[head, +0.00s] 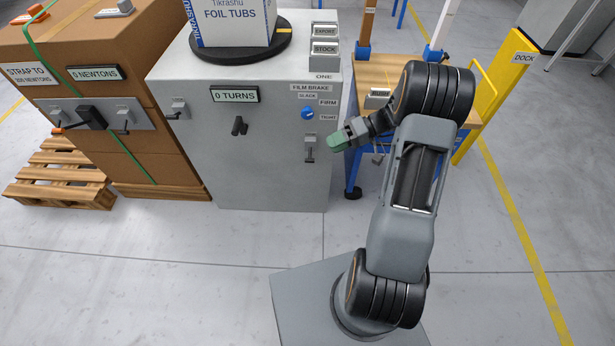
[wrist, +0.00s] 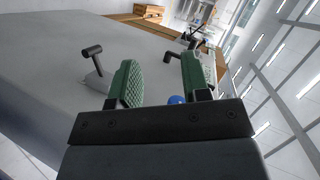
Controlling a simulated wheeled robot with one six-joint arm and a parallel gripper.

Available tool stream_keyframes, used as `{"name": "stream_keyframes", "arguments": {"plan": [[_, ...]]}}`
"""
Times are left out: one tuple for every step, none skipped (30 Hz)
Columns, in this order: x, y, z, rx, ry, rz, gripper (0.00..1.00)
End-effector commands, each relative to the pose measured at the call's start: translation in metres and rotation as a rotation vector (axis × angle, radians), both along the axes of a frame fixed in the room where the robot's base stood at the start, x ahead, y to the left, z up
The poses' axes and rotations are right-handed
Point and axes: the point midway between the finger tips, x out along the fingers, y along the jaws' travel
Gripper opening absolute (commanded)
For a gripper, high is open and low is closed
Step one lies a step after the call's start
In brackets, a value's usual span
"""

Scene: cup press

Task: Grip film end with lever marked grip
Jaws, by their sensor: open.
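A lever with a dark handle (head: 310,154) sits on a small plate at the lower right of the grey cabinet's front, below the blue knob. Its label is too small to read, so I cannot confirm the word grip. My gripper (head: 335,142) has green pads and is just right of this lever in the head view. In the wrist view my gripper (wrist: 163,80) is open, with nothing between its pads. There a dark lever on a plate (wrist: 92,58) stands outside the left finger, apart from it. I see no film end clearly.
The grey cabinet (head: 265,165) carries a blue film brake knob (head: 307,113), a centre crank (head: 239,126) and a left lever (head: 178,108). A turntable (head: 240,47) with a box is on top. A wooden-topped blue stand (head: 375,75) is close on the right. Floor in front is clear.

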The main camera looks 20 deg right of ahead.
Motion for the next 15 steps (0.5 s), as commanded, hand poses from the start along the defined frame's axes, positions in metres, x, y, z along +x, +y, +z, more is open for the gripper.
{"name": "stream_keyframes", "arguments": {"plan": [[0.007, -0.014, -0.044, 0.073, -0.042, -0.033, 0.43], [0.01, -0.02, -0.056, 0.111, -0.076, -0.049, 0.43], [0.015, -0.028, -0.072, 0.156, -0.12, -0.075, 0.43], [0.017, -0.034, -0.083, 0.185, -0.152, -0.092, 0.43], [0.019, -0.039, -0.093, 0.212, -0.181, -0.109, 0.43], [0.022, -0.046, -0.105, 0.241, -0.218, -0.131, 0.43], [0.023, -0.051, -0.113, 0.26, -0.244, -0.148, 0.43], [0.024, -0.054, -0.119, 0.275, -0.266, -0.161, 0.43], [0.025, -0.059, -0.127, 0.293, -0.293, -0.178, 0.43], [0.026, -0.062, -0.132, 0.303, -0.309, -0.189, 0.43], [0.026, -0.064, -0.135, 0.311, -0.325, -0.199, 0.43], [0.027, -0.066, -0.139, 0.321, -0.339, -0.207, 0.43], [0.027, -0.067, -0.141, 0.326, -0.349, -0.212, 0.43], [0.028, -0.067, -0.143, 0.33, -0.358, -0.217, 0.43], [0.029, -0.065, -0.145, 0.334, -0.365, -0.221, 0.43]]}}
